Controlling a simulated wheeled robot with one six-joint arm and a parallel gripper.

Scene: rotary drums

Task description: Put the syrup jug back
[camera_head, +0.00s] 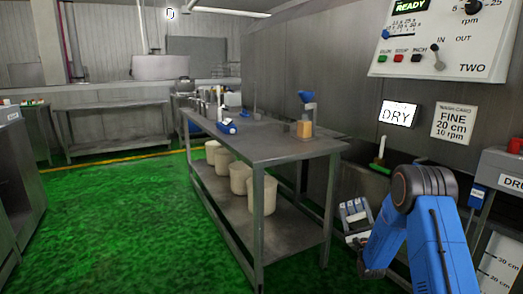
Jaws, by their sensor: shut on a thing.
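My gripper (357,222) is at the lower right, in front of my blue arm and to the right of the metal table (265,146). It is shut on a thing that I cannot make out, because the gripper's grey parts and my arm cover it. I cannot clearly identify a syrup jug in this view. A small amber container (304,129) stands upright on the table's near right end, with a blue funnel-like piece (306,97) just above or behind it. My gripper is apart from both.
Several pale buckets (263,194) stand on the table's lower shelf. Small bottles and a blue item (227,127) stand on its far end. The green floor (110,215) on the left is clear.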

